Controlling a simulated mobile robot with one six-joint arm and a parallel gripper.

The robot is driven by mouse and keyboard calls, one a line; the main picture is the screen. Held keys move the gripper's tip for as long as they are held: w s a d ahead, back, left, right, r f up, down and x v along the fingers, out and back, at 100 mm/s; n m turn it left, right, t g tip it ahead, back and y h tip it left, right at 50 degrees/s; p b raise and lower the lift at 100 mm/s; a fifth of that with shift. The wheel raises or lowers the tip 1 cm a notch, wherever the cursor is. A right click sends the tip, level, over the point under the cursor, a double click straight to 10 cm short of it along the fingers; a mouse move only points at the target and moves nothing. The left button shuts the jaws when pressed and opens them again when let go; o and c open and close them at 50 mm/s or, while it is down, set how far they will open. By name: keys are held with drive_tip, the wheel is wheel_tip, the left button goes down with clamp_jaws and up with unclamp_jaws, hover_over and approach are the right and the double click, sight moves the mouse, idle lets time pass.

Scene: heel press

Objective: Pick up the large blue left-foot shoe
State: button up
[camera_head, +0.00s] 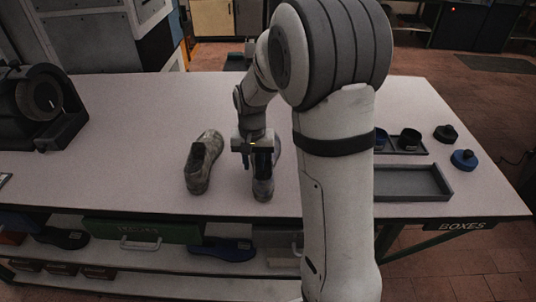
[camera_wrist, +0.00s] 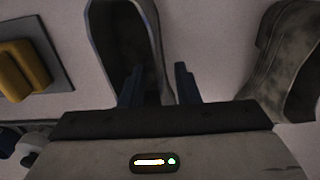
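My gripper (camera_wrist: 158,88) is open at the near shoe. One finger overlaps its opening and the other is past its rim, with the wall between them. Contact cannot be told.
The pale table (camera_head: 110,140) is clear around the shoes. A black ring-shaped machine (camera_head: 43,100) stands at the left. An empty grey tray (camera_head: 425,196) and round dark-blue pieces (camera_head: 463,159) lie at the right. A yellow block (camera_wrist: 24,70) on a grey plate shows in the wrist view.

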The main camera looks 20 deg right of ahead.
drive_tip(key=shift+f, duration=1.1)
drive_tip(key=shift+f, duration=0.15)
clamp_jaws()
